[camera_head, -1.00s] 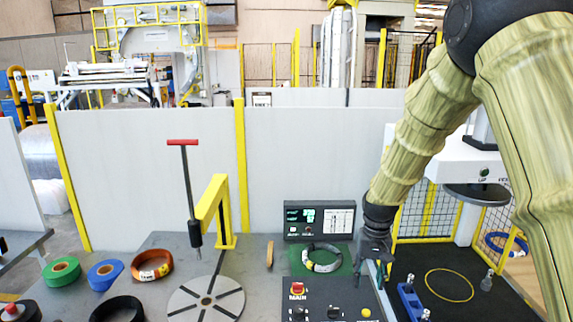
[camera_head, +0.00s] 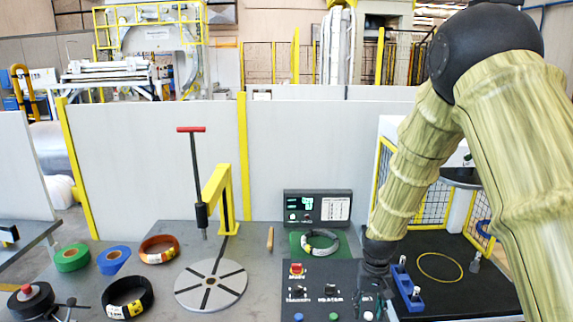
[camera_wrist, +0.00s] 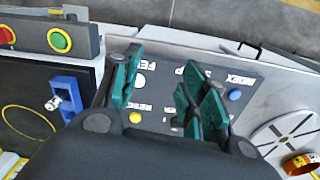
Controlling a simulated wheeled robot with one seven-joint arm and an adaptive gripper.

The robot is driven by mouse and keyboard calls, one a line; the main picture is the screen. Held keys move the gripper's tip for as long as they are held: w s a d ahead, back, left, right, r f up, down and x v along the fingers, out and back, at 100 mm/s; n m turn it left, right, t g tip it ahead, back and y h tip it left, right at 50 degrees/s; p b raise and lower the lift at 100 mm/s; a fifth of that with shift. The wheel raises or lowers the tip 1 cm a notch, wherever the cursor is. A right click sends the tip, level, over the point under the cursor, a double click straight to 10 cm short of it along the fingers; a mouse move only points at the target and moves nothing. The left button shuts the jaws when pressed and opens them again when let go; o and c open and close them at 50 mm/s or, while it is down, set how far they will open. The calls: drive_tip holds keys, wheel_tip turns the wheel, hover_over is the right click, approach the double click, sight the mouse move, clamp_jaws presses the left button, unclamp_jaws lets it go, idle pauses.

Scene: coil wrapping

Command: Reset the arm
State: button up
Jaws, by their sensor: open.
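My gripper (camera_head: 370,298) hangs at the lower right of the head view, over the right part of the dark control panel (camera_head: 312,272). In the wrist view my gripper (camera_wrist: 160,78) shows two green-padded fingers spread apart with nothing between them. Below them is the panel (camera_wrist: 160,100) with white lettering and blue and yellow buttons. A grey-black coil (camera_head: 320,250) lies on a green mat (camera_head: 296,242) behind the panel, apart from my gripper.
A slotted turntable (camera_head: 190,292) stands at centre-left, beside a yellow post (camera_head: 229,200). Green (camera_head: 72,262) and blue (camera_head: 113,264) rolls, an orange coil (camera_head: 172,251) and a black coil (camera_head: 147,295) lie left. A blue holder (camera_head: 405,284) stands right of my gripper, near a yellow ring (camera_head: 459,266).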

drive_tip(key=s+f+b, duration=0.2)
drive_tip(key=s+f, duration=0.5)
drive_tip(key=f, duration=0.4)
drive_tip(key=s+f+b, duration=0.2)
drive_tip(key=s+f, duration=0.6)
drive_tip(key=f, duration=0.3)
drive_tip(key=s+f+b, duration=0.1)
drive_tip(key=s+f, duration=0.3)
drive_tip(key=s, duration=0.4)
drive_tip(key=s+f+b, duration=0.2)
drive_tip(key=s+f, duration=0.3)
drive_tip(key=s, duration=0.3)
drive_tip(key=s+f+n+b, duration=0.1)
drive_tip(key=s+f, duration=0.3)
drive_tip(key=s, duration=0.4)
drive_tip(key=shift+f, duration=0.25)
drive_tip(key=shift+d, duration=0.1)
